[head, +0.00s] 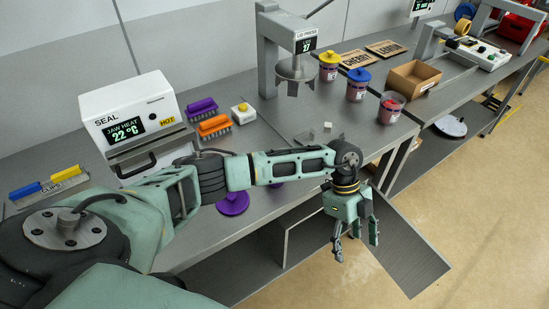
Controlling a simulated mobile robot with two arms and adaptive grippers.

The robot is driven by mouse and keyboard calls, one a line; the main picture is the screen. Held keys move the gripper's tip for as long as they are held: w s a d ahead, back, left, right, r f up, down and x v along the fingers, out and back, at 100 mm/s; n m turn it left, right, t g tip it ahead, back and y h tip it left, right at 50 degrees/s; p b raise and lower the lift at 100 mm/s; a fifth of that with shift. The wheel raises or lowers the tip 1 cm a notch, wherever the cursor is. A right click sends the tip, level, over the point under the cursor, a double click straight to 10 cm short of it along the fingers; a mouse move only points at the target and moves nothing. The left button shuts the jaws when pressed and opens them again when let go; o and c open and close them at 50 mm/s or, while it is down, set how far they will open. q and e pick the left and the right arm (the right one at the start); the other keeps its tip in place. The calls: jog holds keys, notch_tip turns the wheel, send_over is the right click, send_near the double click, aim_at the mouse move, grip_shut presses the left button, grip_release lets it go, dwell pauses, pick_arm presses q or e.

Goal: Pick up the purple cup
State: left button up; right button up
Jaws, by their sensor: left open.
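No thing that is plainly a purple cup shows in the head view. A round purple piece with a knob, like a lid (233,204), lies on the near bench below my left forearm. Another bit of purple (277,185) shows just under the forearm, mostly hidden by it. An open, clear, pinkish cup with red contents (391,108) stands at the bench corner on the right. My left gripper (356,240) is open and empty, pointing down in front of the bench edge, away from all of these. My right gripper is out of view.
A yellow-lidded cup (329,66) and a blue-lidded cup (357,85) stand behind the open cup. The lid press (294,68) stands left of them. The seal machine (140,124), marked hot, stands at the left. A grey sloping panel (410,250) is beside my left gripper.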

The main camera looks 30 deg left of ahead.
pick_arm(q)
jog(key=w+a+r+n+y, duration=0.2)
jog(key=a+r+y, duration=0.1)
jog(key=a, duration=0.5)
jog(key=w+a+r+n+t+y, duration=0.1)
jog(key=a+r+y, duration=0.3)
jog(key=a, duration=0.4)
jog(key=w+a+r+n+y+p, duration=0.1)
jog(key=w+a+r+n+y, duration=0.1)
jog(key=a, duration=0.6)
jog(key=shift+w+a+r+n+t+y, duration=0.1)
jog(key=shift+w+r+n+t+y, duration=0.15)
jog(key=shift+r+y, duration=0.45)
jog(key=shift+w+a+r+n+t+y, duration=0.1)
jog(key=shift+w+r+n+t+y, duration=0.1)
jog(key=shift+r+y, duration=0.5)
jog(key=shift+s+a+f, duration=0.1)
jog(key=shift+a+f, duration=0.2)
jog(key=shift+f, duration=0.15)
jog(key=x, duration=0.1)
jog(key=p+x, duration=0.2)
jog(key=x, duration=0.1)
jog(key=shift+s+d, duration=0.1)
jog(key=shift+s, duration=0.2)
jog(key=shift+f, duration=0.3)
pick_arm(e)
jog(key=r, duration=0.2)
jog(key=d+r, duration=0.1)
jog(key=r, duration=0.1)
